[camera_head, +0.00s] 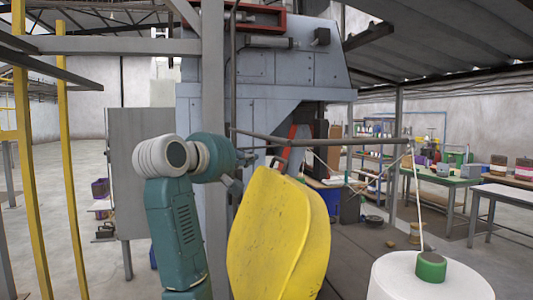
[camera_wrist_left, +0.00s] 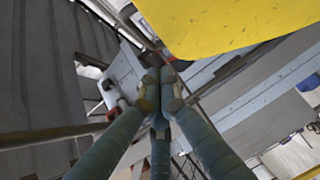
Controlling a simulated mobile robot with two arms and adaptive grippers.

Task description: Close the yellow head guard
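The yellow head guard (camera_head: 280,240) is a large curved yellow panel in the lower middle of the head view. My left gripper (camera_head: 236,190) is just left of its upper edge, with the teal arm coming up from below. In the left wrist view the yellow guard (camera_wrist_left: 225,22) fills the top right, beyond the fingertips. The fingers of my left gripper (camera_wrist_left: 160,88) come together there with nothing visible between them. I cannot tell whether they touch the guard. My right gripper is not in view.
A grey post (camera_head: 213,120) stands right behind my left arm, and a thin horizontal bar (camera_head: 340,141) crosses above the guard. A white spool (camera_head: 430,280) with a green cap is at lower right. The grey machine (camera_head: 270,75) rises behind. Yellow posts (camera_head: 70,170) stand at left.

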